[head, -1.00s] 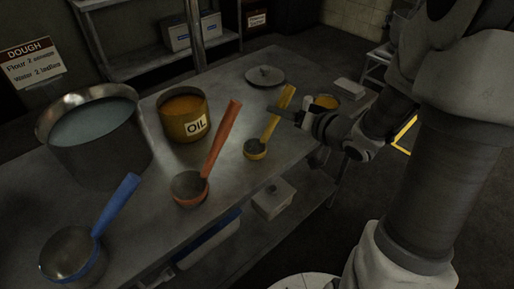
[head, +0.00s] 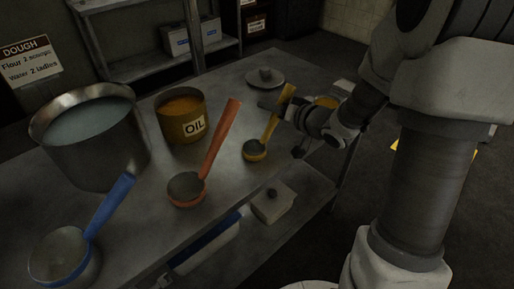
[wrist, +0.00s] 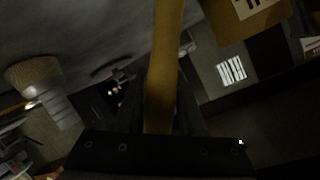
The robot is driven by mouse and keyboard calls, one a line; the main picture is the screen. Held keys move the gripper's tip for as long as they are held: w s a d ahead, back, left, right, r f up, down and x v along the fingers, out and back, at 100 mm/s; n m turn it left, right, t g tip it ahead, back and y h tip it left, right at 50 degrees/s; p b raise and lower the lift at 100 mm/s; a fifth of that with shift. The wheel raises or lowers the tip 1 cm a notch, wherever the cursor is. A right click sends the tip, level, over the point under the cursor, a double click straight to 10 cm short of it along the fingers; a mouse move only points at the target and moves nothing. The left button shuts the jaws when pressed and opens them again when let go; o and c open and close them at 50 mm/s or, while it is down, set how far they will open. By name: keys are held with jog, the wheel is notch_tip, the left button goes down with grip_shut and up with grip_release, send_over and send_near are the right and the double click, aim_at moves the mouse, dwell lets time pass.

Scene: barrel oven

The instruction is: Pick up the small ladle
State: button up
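The smallest ladle is yellow; its bowl (head: 255,151) rests on the table and its handle (head: 272,127) tilts up to the right. My gripper (head: 279,108) is at the upper part of this handle. In the wrist view the yellow handle (wrist: 167,60) runs down between the dark fingers of my gripper (wrist: 162,95). Whether the fingers press on it or leave a small gap is too dark to tell. A red-orange ladle (head: 213,150) stands left of it, and a larger blue ladle (head: 108,208) lies at the front left.
A metal table (head: 150,225) carries a large pot (head: 95,155) and an oil pot (head: 181,125). A round lid (head: 265,80) lies behind the yellow ladle. A lidded box (head: 272,206) sits on the lower shelf.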

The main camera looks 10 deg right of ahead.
grip_shut()
jog(key=shift+r, duration=0.15)
